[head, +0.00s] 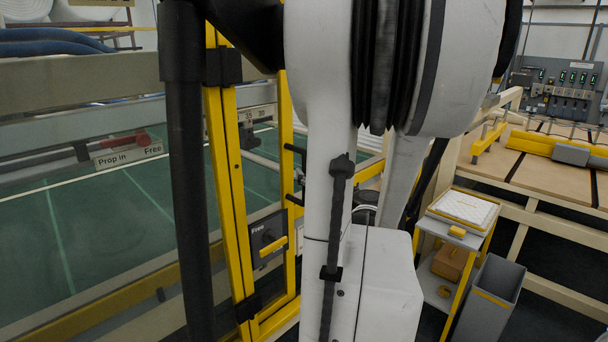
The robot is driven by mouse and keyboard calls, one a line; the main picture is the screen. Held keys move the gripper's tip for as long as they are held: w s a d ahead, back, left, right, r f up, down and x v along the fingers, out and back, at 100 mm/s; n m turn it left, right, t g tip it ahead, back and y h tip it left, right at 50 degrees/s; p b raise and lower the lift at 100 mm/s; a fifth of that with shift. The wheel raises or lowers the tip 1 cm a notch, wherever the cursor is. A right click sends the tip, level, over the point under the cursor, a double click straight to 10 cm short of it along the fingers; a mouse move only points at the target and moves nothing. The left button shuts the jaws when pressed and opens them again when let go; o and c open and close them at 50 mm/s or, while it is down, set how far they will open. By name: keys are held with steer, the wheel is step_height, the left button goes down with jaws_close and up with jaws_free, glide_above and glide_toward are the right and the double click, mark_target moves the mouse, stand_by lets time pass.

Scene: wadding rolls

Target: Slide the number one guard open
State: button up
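A yellow-framed guard (223,165) stands upright left of centre. I cannot read a number one on it. Black handles (294,199) show on the right upright. My white arm fills the middle of the head view and hides what lies behind it, including part of the guard's right side. My gripper is not in view.
A sign reading "Prop in" and "Free" (128,154) with a red lever (143,139) hangs on a rail at left, over a green bed (95,220). At right stand a yellow-framed cart (438,228), a grey bin (489,305), a wooden table (550,178) and a control panel (563,92).

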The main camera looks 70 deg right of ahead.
steer(key=o, duration=0.7)
steer(key=shift+c, duration=0.2)
steer(key=shift+s, duration=0.1)
steer(key=v, duration=1.2)
